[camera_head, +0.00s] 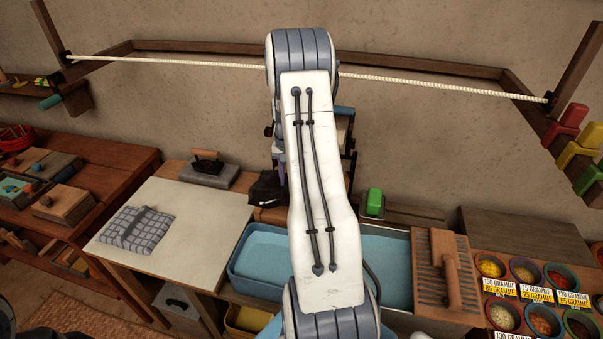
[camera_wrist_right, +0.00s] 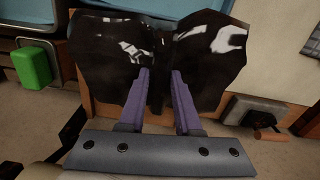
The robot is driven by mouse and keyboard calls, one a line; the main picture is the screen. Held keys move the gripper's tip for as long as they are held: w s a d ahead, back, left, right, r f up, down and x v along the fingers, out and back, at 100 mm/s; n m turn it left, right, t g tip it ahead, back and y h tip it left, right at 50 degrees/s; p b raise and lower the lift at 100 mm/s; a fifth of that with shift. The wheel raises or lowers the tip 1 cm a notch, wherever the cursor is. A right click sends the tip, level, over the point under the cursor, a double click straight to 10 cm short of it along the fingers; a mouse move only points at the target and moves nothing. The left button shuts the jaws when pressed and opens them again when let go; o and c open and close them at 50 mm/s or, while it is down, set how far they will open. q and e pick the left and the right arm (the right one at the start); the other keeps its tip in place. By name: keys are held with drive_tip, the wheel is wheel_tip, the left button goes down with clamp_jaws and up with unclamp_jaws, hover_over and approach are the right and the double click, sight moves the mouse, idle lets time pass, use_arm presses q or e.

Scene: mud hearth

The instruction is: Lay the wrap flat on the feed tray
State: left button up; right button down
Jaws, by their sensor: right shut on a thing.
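A dark, glossy cloth, which looks like the wrap (camera_wrist_right: 205,60), hangs in two bunched lobes in the right wrist view. My right gripper (camera_wrist_right: 160,75) has its two purple fingers shut on it, between the lobes. Behind my arm is a wooden-framed device with a blue part (camera_head: 345,112), mostly hidden. I cannot tell which part is the feed tray. My left gripper is not in view.
A white tabletop (camera_head: 200,215) holds a folded grey checked cloth (camera_head: 138,230). An iron (camera_head: 207,160) rests behind it. Blue basins (camera_head: 262,250) stand at centre, with a green block (camera_head: 375,201) behind. A washboard (camera_head: 445,270) and spice bowls are at right. A rope (camera_head: 420,83) spans the wall.

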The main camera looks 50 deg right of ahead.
drive_tip(key=shift+m, duration=0.7)
drive_tip(key=d, duration=0.1)
drive_tip(key=s+d, duration=0.1)
drive_tip(key=d+r, duration=0.1)
drive_tip(key=shift+s+d, duration=0.3)
drive_tip(key=shift+s, duration=0.05)
drive_tip(key=shift+f+b, duration=2.1)
drive_tip(key=shift+f, duration=0.3)
drive_tip(key=shift+f+b, duration=0.9)
drive_tip(key=shift+f, duration=1)
drive_tip(key=c, duration=0.5)
unclamp_jaws()
wheel_tip(320, 180, up, 10)
drive_tip(key=shift+r+b, duration=0.25)
drive_tip(key=shift+b, duration=0.4)
